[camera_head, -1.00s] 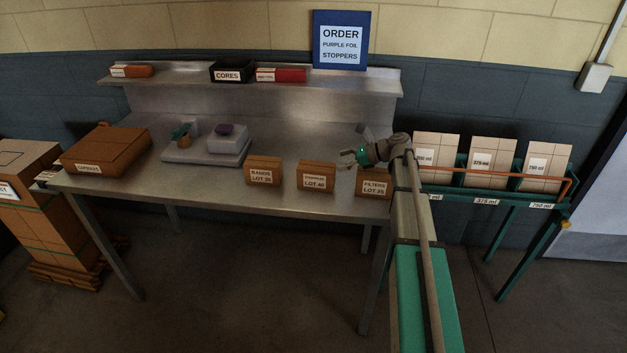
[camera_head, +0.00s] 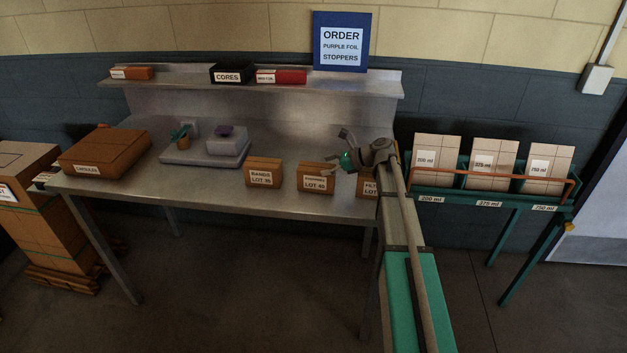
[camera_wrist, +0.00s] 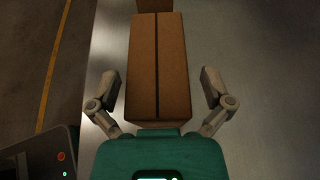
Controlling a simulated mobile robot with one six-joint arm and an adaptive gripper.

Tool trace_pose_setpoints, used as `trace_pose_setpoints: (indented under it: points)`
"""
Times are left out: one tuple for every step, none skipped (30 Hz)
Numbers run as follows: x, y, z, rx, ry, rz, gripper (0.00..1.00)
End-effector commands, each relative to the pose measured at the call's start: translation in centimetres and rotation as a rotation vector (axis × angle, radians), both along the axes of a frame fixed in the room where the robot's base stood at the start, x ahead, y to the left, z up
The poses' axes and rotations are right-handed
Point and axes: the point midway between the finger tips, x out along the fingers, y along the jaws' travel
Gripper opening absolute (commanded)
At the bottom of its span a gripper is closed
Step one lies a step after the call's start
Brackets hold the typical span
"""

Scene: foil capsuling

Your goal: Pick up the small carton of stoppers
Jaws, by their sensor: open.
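Three small brown cartons stand in a row along the bench front: a left carton marked BANDS (camera_head: 263,172), a middle carton marked LOT 40 (camera_head: 314,177) and a right carton marked FILT (camera_head: 367,186), partly hidden by my arm. The middle carton's upper label line is too small to read surely. My gripper (camera_head: 341,150) is open, just above the bench between the middle and right cartons. In the wrist view, my gripper (camera_wrist: 160,82) has its fingers spread either side of a taped carton top (camera_wrist: 145,60), apart from it. I cannot tell surely which carton this is.
The steel bench (camera_head: 210,193) also holds a large brown carton (camera_head: 104,152) and a grey scale-like device (camera_head: 190,155). A shelf behind carries a black CORES box (camera_head: 232,73). A green rack (camera_head: 488,197) with cartons stands right. A blue order sign (camera_head: 341,42) names purple foil stoppers.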

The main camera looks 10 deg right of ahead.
Motion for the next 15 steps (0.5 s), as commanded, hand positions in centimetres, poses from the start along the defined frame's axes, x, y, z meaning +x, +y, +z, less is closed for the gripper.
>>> trace_pose_setpoints:
  points:
    - [0.1,0.6,-0.5,0.0,-0.001,0.001,1.0]
    - [0.3,0.9,-0.6,0.0,-0.001,0.001,1.0]
    - [0.5,1.3,-0.8,0.0,-0.001,0.001,1.0]
    - [0.5,1.5,-0.9,0.0,-0.001,0.001,1.0]
    - [0.6,1.7,-0.9,0.0,-0.001,0.001,1.0]
    - [0.7,1.9,-1.0,0.0,-0.001,0.001,1.0]
    - [0.8,2.0,-1.0,0.0,-0.001,0.0,1.0]
    - [0.8,2.1,-1.1,0.0,0.0,0.0,1.0]
    - [0.8,2.2,-1.0,0.0,0.0,-0.001,1.0]
    - [0.8,2.2,-1.0,0.0,0.0,-0.001,1.0]
    - [0.8,2.2,-1.0,0.0,0.0,-0.001,1.0]
    - [0.8,2.2,-1.0,0.0,0.0,-0.001,1.0]
    - [0.8,2.2,-1.0,0.0,0.0,-0.001,1.0]
    - [0.8,2.2,-1.0,0.0,0.0,-0.001,1.0]
    - [0.8,2.2,-1.0,0.0,0.0,-0.001,1.0]
